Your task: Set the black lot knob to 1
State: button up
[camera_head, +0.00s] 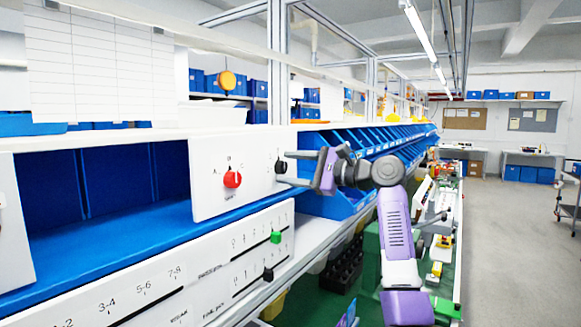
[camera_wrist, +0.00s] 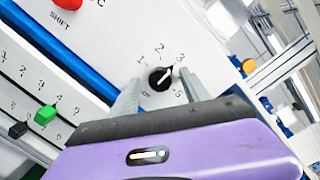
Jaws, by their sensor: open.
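The black knob (camera_head: 281,166) sits on the right part of a white upright panel (camera_head: 208,180). In the wrist view the black knob (camera_wrist: 160,78) is ringed by printed numbers, with 1, 2, 3 and 5 legible. Its white pointer mark points up and right, toward the 3. My gripper (camera_head: 294,168) is in front of the panel at the knob. In the wrist view the fingers of my gripper (camera_wrist: 159,80) are open, one on each side of the knob, with gaps visible between them and it. How near the fingertips are to the panel is hard to tell.
A red knob (camera_head: 232,179) is on the same panel to the left. Below, a scale panel (camera_head: 180,275) carries a green slider (camera_head: 276,237) and a black slider (camera_head: 268,274). Blue bins (camera_head: 345,140) line the shelf behind my arm. The aisle (camera_head: 510,230) at right is clear.

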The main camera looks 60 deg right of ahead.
jog(key=shift+c, duration=0.4)
grip_shut()
jog(key=shift+n, duration=0.4)
jog(key=n, duration=0.3)
jog(key=shift+n, duration=0.3)
jog(key=n, duration=0.4)
jog(key=shift+a+f+g+h, duration=0.1)
jog(key=shift+f+g+h, duration=0.05)
jog(key=shift+g+h, duration=0.2)
jog(key=n+b, duration=0.1)
jog(key=n, duration=0.3)
jog(key=shift+f+h, duration=0.1)
jog(key=shift+h, duration=0.25)
jog(key=n+b, duration=0.2)
jog(key=n, duration=0.2)
jog(key=shift+h, duration=0.3)
jog(key=shift+n, duration=0.3)
